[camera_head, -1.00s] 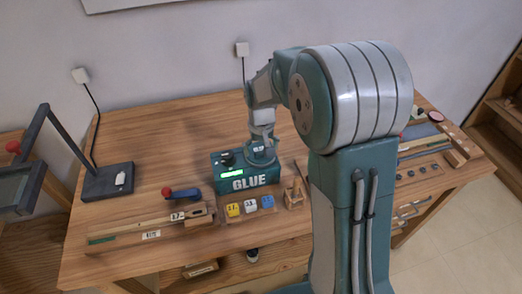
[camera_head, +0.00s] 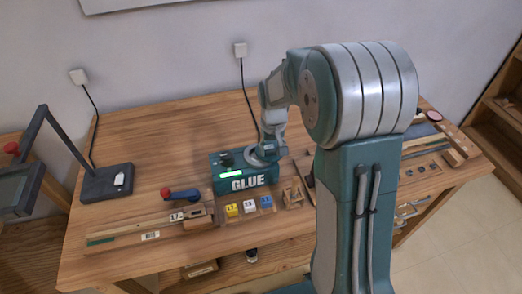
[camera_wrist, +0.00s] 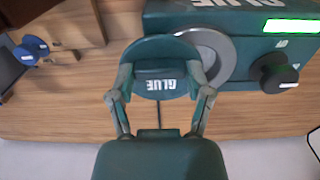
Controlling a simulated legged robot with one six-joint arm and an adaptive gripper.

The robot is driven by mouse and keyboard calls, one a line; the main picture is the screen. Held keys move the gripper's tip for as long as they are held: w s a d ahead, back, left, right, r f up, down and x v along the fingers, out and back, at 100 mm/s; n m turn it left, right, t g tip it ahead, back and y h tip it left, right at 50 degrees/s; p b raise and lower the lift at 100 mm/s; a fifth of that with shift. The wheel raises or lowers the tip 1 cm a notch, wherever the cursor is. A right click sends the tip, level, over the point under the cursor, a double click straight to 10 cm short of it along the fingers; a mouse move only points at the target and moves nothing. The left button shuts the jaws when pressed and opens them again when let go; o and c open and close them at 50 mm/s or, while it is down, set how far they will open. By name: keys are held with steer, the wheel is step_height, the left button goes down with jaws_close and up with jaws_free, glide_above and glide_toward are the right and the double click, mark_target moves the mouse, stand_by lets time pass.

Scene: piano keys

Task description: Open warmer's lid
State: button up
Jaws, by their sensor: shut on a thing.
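The glue warmer (camera_head: 243,180) is a green box with a lit display on the bench, left of my arm. In the wrist view the warmer (camera_wrist: 230,18) is at the top right, with a dark knob (camera_wrist: 273,73). Its grey ring opening (camera_wrist: 216,52) is partly uncovered. The round green lid (camera_wrist: 160,82), marked GLUE, is between the fingers of my gripper (camera_wrist: 161,92). The lid sits to the side of the ring and still overlaps its edge in the wrist view. In the head view my gripper (camera_head: 273,140) is over the warmer's right rear; its fingers are hard to see.
Yellow, white and blue blocks (camera_head: 249,206) sit in front of the warmer. A red-and-blue tool (camera_head: 180,194) and wooden strips lie to the left. A small wooden stand (camera_head: 292,193) is at the right front. A power cord (camera_head: 247,105) runs down the wall behind. Bench behind is clear.

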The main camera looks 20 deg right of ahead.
steer(key=d, duration=0.4)
steer(key=shift+s+d+f, duration=0.1)
steer(key=shift+f, duration=0.05)
steer(key=o, duration=1.3)
steer(key=shift+o, duration=0.2)
step_height(320, 180, up, 12)
